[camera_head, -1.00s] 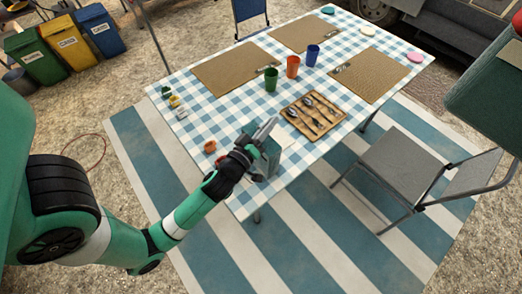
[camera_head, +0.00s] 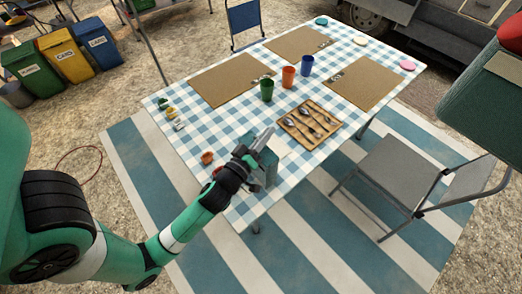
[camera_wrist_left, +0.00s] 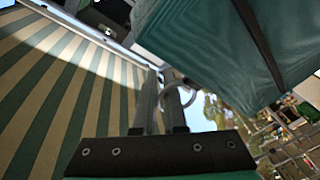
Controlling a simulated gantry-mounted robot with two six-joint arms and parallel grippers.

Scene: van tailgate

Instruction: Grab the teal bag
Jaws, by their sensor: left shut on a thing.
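The teal bag (camera_head: 269,172) is at the near edge of the checked table (camera_head: 225,130), partly hidden behind my left gripper (camera_head: 265,138). In the left wrist view a large teal body with a black strap, the bag (camera_wrist_left: 225,45), fills the upper right. My left gripper (camera_wrist_left: 158,95) has its fingers close together there, with a pale curved ring, which looks like the bag's handle (camera_wrist_left: 183,92), at them. I cannot tell whether the bag touches the table. My right gripper is not in view.
A cutlery tray (camera_head: 309,124) lies right of the bag. Small orange pots (camera_head: 207,157) sit to its left. Green (camera_head: 267,89), orange (camera_head: 289,76) and blue (camera_head: 306,65) cups stand farther back. A grey chair (camera_head: 388,170) stands to the right.

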